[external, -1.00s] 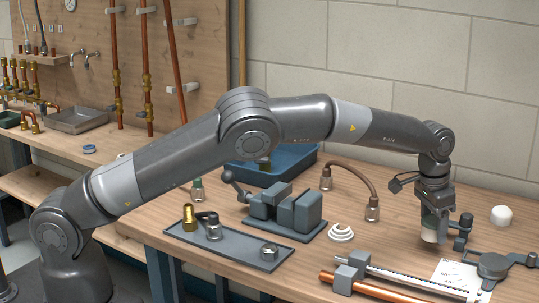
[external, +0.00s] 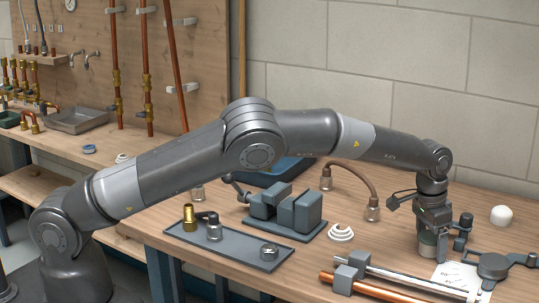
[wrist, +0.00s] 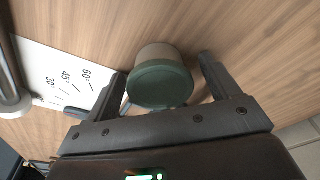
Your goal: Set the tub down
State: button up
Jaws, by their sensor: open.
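The tub (wrist: 160,82) is small and round, with a pale side and a grey-green lid. In the wrist view it stands on the wooden bench between my two fingers. My gripper (wrist: 160,76) is open, with a gap showing on the right side of the tub; the left finger is close to it. In the external view the tub (external: 427,251) shows below my gripper (external: 431,239), its base at the bench top, and the fingers hide part of it.
An angle sheet (wrist: 65,82) lies close to the tub, with a pipe bender (external: 493,266) beside it. A copper pipe (external: 365,287) lies in front. A white cap (external: 501,215), a white coil (external: 340,233) and a bent copper pipe (external: 355,173) stand around.

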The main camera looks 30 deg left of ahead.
aim_at(425, 237)
notch_tip(425, 237, up, 12)
jog(key=s+a, duration=0.1)
jog(key=w+a+r+n, duration=0.1)
jog(key=w+a+r, duration=0.1)
jog(key=a+r, duration=0.5)
jog(key=w+a+r+n, duration=0.2)
jog(key=a+r, duration=0.1)
jog(key=a, duration=0.7)
jog(key=s+a+r+n+t+h, duration=0.15)
jog(key=a+r, duration=0.25)
jog(key=a, duration=0.6)
jog(key=s+a+r+n, duration=0.1)
jog(key=s+a+r, duration=0.2)
jog(key=a, duration=0.7)
jog(key=s+a+r+n, duration=0.1)
jog(key=s+a+r, duration=0.1)
jog(key=s+a, duration=0.6)
jog(key=s+a+f+n+t+y, duration=0.1)
jog(key=s+a+f, duration=0.2)
jog(key=s+a, duration=0.3)
jog(key=s+a+f+n+t+y, duration=0.1)
jog(key=s+a+f+t, duration=0.1)
jog(key=s+a+f, duration=0.2)
jog(key=s+a, duration=0.3)
jog(key=s, duration=0.5)
jog(key=shift+s+f+y, duration=0.15)
jog(key=shift+s+y, duration=0.1)
jog(key=shift+y, duration=0.1)
jog(key=shift+n, duration=0.25)
